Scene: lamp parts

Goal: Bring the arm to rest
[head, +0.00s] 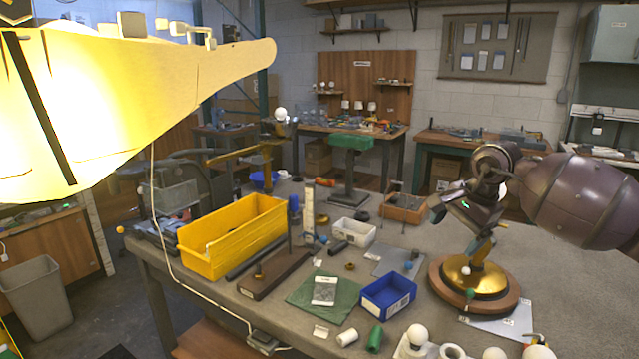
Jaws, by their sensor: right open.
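My right arm comes in from the right, and its gripper (466,214) is open above the round wood and brass lamp base (440,283). The gripper overlaps the top of the base's short stem in this view; I cannot tell whether they touch. A large, brightly lit yellow shade-like shape (120,90) with a dark stripe fills the upper left, close to the camera. My left gripper is not in view.
A yellow bin (215,250), a blue bin (388,297), a white tray (354,232) and a wooden box (403,208) stand on the grey table (570,280). White bulbs (417,335) are at the front edge. The table right of the lamp base is mostly clear.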

